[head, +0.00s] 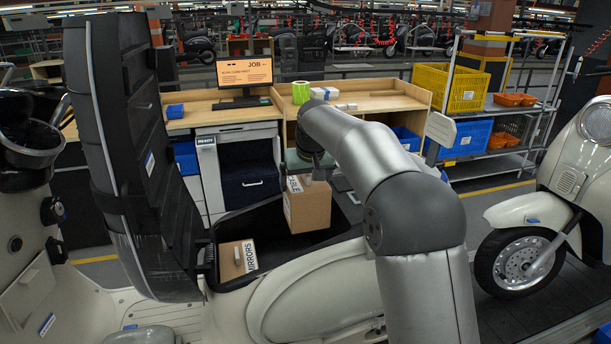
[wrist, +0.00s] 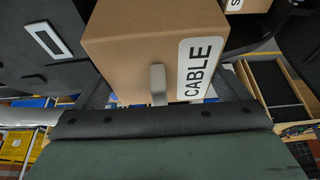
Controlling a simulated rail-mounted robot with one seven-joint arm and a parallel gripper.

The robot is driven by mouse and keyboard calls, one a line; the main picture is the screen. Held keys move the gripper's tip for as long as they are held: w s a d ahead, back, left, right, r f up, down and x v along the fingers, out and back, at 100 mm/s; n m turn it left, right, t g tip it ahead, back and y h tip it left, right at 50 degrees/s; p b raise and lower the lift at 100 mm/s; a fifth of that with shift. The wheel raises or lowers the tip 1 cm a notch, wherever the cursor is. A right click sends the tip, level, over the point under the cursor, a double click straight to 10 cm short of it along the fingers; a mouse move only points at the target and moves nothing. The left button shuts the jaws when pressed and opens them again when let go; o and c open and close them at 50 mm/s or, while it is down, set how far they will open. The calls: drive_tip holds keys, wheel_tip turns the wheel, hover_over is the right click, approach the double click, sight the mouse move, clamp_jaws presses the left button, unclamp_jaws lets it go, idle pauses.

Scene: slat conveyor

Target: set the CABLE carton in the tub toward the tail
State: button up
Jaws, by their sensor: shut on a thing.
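The CABLE carton (head: 308,207) is a brown box with a white label, hanging over the dark tub (head: 272,245) in the pale scooter's body. In the wrist view, the carton (wrist: 150,38) shows its CABLE label and a small grey tab on its face. My gripper (head: 308,166) is above the carton and shut on it; its dark jaw edge (wrist: 158,122) spans the wrist view. My arm hides part of the tub's right side, and I cannot tell how far the carton's underside is from the tub floor.
A MIRRORS carton (head: 237,260) sits at the tub's left end, near the raised black seat (head: 130,150). A workbench (head: 380,97) with a monitor stands behind. A shelf with yellow (head: 470,90) and blue crates is at back right. Another scooter (head: 540,215) stands at right.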

wheel_tip(320, 180, down, 14)
drive_tip(key=b, duration=0.9)
drive_tip(key=shift+s, duration=0.15)
idle(0.8)
drive_tip(key=shift+f+b, duration=0.25)
drive_tip(key=shift+b, duration=0.15)
drive_tip(key=shift+f, duration=0.3)
drive_tip(key=o, duration=1)
